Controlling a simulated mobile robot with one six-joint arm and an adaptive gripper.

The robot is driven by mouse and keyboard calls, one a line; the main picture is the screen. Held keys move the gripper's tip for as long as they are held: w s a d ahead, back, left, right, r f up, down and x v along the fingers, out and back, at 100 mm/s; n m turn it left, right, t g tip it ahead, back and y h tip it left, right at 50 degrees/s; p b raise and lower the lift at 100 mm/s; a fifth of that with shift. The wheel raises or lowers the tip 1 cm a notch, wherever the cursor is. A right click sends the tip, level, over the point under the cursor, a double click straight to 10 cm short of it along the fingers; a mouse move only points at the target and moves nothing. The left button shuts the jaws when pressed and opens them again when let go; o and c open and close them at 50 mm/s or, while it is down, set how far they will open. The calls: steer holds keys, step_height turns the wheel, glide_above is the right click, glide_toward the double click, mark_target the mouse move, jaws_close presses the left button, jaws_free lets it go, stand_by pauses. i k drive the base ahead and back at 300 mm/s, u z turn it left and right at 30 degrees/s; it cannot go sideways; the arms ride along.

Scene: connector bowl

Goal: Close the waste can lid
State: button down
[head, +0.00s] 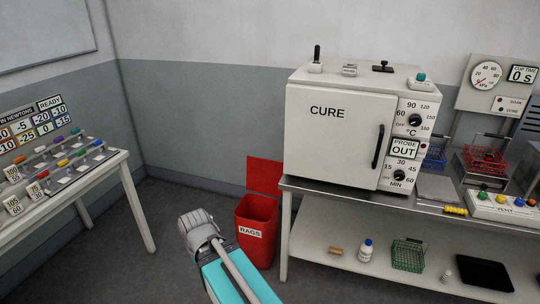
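The red waste can (257,248), labelled RAGS, stands on the floor near the wall, just left of the steel table. Its red lid (264,174) is open and stands up behind the can. The can's top is uncovered, and its inside shows only as dark red. My arm reaches in from the bottom edge, with a grey joint just left of the can in the picture. I cannot tell whether the arm touches the can.
The steel table (311,187) with a CURE oven (327,150) stands close right of the can. Its lower shelf (335,238) holds a bottle, a green basket and a black tray. A white table (108,172) stands left. Grey floor lies open between.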

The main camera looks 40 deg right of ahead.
mark_target(263, 176)
steer(key=z, duration=0.2)
steer(key=i, duration=0.95)
steer(key=z, duration=0.65)
steer(key=i, duration=0.65)
steer(key=z, duration=0.35)
